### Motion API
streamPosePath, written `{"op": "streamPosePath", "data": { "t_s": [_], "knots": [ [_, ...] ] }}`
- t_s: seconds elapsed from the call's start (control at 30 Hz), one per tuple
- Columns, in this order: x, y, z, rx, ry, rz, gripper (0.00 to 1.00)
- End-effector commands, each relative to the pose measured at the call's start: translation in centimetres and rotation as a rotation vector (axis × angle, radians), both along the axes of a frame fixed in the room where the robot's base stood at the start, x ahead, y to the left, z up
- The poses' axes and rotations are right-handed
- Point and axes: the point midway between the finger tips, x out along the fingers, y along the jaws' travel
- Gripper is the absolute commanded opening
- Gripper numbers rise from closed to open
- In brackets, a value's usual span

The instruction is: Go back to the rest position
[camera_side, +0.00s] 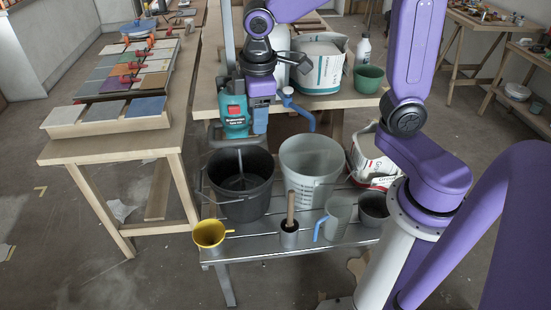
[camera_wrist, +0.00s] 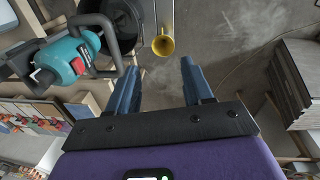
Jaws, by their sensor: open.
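My gripper (camera_side: 260,126) hangs below the purple wrist in the side view, above and behind the black bucket. It points downward, just right of the teal mixer in the picture. In the wrist view my gripper (camera_wrist: 158,78) shows two blue fingers spread apart with nothing between them. Only floor and the yellow funnel (camera_wrist: 163,45) show in the gap beyond them, well below the fingertips.
The teal mixer (camera_side: 235,115) stands close beside my gripper, over the black bucket (camera_side: 240,200). A grey bucket (camera_side: 310,175), jug (camera_side: 338,215) and yellow funnel (camera_side: 209,233) are on the low metal bench. A tile table (camera_side: 115,150) stands left; a large white container (camera_side: 320,65) is behind.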

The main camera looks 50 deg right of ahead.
Motion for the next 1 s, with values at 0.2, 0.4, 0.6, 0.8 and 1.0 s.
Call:
{"op": "streamPosePath", "data": {
  "t_s": [0.2, 0.4, 0.6, 0.8, 1.0],
  "knots": [
    [-7.0, -0.1, -0.4, 0.031, 0.028, 0.069, 0.51],
    [-13.1, -1.2, -1.1, 0.053, 0.059, 0.126, 0.51],
    [-18.0, -2.8, -1.8, 0.064, 0.087, 0.173, 0.51],
    [-20.2, -3.7, -2.3, 0.069, 0.101, 0.194, 0.51],
    [-20.4, -3.8, -2.3, 0.069, 0.103, 0.196, 0.51]
  ]
}}
